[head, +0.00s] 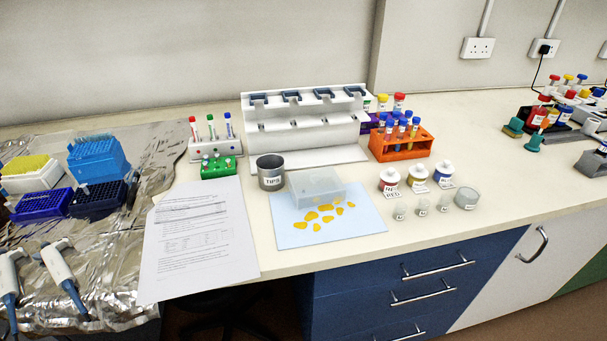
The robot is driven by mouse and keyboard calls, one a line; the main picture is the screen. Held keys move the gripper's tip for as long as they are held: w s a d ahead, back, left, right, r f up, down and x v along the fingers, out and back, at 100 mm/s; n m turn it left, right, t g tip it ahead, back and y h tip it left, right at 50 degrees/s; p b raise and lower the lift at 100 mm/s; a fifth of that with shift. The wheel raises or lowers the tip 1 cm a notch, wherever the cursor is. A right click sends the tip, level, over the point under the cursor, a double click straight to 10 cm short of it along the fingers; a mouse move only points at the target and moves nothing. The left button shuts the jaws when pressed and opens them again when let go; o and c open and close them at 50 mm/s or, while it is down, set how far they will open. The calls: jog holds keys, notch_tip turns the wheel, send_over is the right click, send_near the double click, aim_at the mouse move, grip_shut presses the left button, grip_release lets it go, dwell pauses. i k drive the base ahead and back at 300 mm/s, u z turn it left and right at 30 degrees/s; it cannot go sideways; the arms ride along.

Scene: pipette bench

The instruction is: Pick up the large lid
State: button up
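A large, clear, box-shaped piece (316,187) that looks like a lid sits on the back part of a light blue mat (290,238) in the middle of the bench. I cannot tell whether it is hollow side down. Several yellow-orange pieces (311,216) lie on the mat in front of it, and some are close to its front edge. A smaller, round, clear piece (466,198) stands at the right, near the front edge of the bench. My gripper is not in view.
A grey can marked TIPS (271,178) stands left of the clear piece, and a white pipette stand (310,130) is behind. Labelled bottles (389,179) and small vials are to the right. Paper (196,240) lies left. Blue drawers (400,280) are below.

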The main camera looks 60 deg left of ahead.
aim_at(317, 187)
jog(key=u, duration=0.9)
jog(key=i, duration=0.95)
jog(key=u, duration=0.9)
